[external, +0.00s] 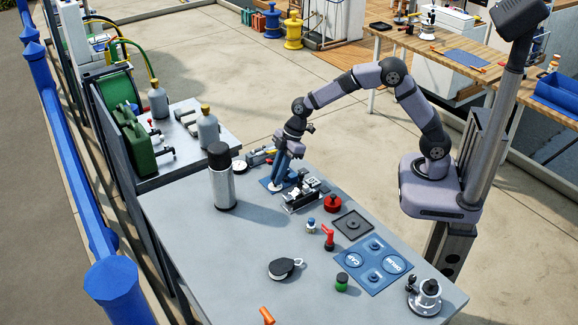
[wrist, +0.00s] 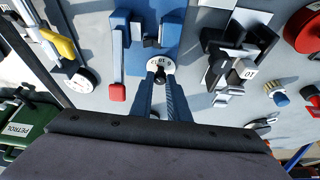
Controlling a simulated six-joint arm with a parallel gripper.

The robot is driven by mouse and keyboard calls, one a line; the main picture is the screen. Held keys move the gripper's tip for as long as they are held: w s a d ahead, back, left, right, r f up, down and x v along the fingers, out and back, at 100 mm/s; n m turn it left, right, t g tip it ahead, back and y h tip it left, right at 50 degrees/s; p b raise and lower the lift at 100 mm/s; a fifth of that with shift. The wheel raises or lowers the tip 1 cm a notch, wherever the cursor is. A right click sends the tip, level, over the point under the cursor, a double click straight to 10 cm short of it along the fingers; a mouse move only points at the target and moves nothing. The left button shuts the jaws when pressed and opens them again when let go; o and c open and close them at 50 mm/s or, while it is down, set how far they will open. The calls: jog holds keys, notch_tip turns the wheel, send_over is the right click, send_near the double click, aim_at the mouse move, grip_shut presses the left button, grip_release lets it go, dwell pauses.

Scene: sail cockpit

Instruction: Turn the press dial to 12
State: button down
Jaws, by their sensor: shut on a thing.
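The blue press (external: 267,184) stands near the back edge of the grey table; in the wrist view its blue body (wrist: 146,22) is at the top centre. A small round white dial (wrist: 167,66) with dark marks sits on it; I cannot read the numbers surely. My gripper (wrist: 161,80) reaches down to this dial and is shut on it, with the fingertips hiding its near part. In the external view my gripper (external: 282,172) is over the press and the dial is hidden.
A black-and-silver device (external: 300,195) stands close right of the press, with a red round part (external: 332,203) beyond it. A round gauge (wrist: 82,82) and yellow-handled tool (wrist: 58,42) lie left. A tall silver flask (external: 222,185) stands farther left.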

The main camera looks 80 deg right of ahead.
jog(key=shift+n+b, duration=0.35)
jog(key=shift+n, duration=0.05)
jog(key=c, duration=1.7)
grip_release()
jog(key=shift+b+v, duration=0.6)
jog(key=shift+v, duration=3.1)
jog(key=shift+d, duration=0.1)
jog(key=s+d+f+m+g+h+p, duration=0.1)
jog(key=s+m+p, duration=0.1)
jog(key=s, duration=0.7)
jog(key=s+d+f+m+g+h+p, duration=0.1)
jog(key=s+m, duration=0.3)
jog(key=s, duration=0.5)
jog(key=s+d+f+m+g+h+p, duration=0.1)
jog(key=s+d+f+m+p, duration=0.1)
jog(key=s, duration=0.7)
jog(key=shift+s+d+f+m+p, duration=0.15)
jog(key=shift+s+d+m+p, duration=0.15)
jog(key=shift+d+m+p, duration=0.25)
